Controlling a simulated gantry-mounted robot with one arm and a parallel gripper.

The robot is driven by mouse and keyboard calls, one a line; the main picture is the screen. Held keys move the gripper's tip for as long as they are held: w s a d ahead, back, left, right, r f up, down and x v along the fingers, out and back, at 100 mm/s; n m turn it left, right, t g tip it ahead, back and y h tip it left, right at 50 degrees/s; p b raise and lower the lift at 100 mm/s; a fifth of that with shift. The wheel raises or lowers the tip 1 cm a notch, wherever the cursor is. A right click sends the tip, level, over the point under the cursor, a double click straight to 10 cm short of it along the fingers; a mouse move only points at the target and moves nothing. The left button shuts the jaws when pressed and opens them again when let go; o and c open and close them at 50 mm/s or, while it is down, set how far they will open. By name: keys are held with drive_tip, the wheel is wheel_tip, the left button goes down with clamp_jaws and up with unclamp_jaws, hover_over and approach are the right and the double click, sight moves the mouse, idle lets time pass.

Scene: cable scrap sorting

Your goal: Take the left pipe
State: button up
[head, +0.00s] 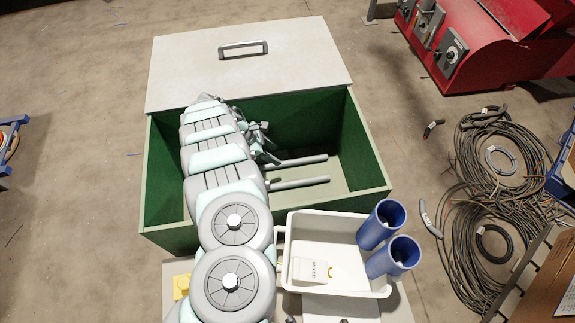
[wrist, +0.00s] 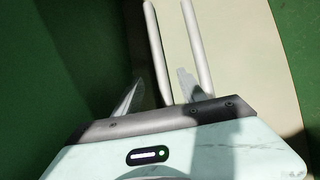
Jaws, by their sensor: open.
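Two grey pipes lie side by side in the green box. In the head view they are an upper pipe (head: 300,161) and a lower pipe (head: 303,182), their near ends partly hidden by my arm. In the wrist view they are a left pipe (wrist: 154,42) and a right pipe (wrist: 196,45). My gripper (wrist: 160,88) is open, its two fingers apart. The left pipe runs between the fingers in that picture, and the right finger overlaps the right pipe. I cannot tell the height gap. In the head view my gripper (head: 262,143) is partly hidden.
The green box (head: 370,150) has high walls around the pipes and a pale lid (head: 190,65) at its back. A white tray (head: 305,228) with two blue cups (head: 372,232) stands in front. Coiled cables (head: 462,220) lie on the floor at right.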

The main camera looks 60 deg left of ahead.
sight(286, 162)
drive_tip(key=x, duration=0.3)
drive_tip(key=shift+s+f+b, duration=0.1)
drive_tip(key=shift+f+b, duration=0.1)
drive_tip(key=shift+b, duration=0.2)
drive_tip(key=b+x, duration=0.2)
drive_tip(key=x, duration=0.2)
drive_tip(key=shift+f+b, duration=0.3)
drive_tip(key=shift+f, duration=0.1)
drive_tip(key=shift+c, duration=0.6)
clamp_jaws()
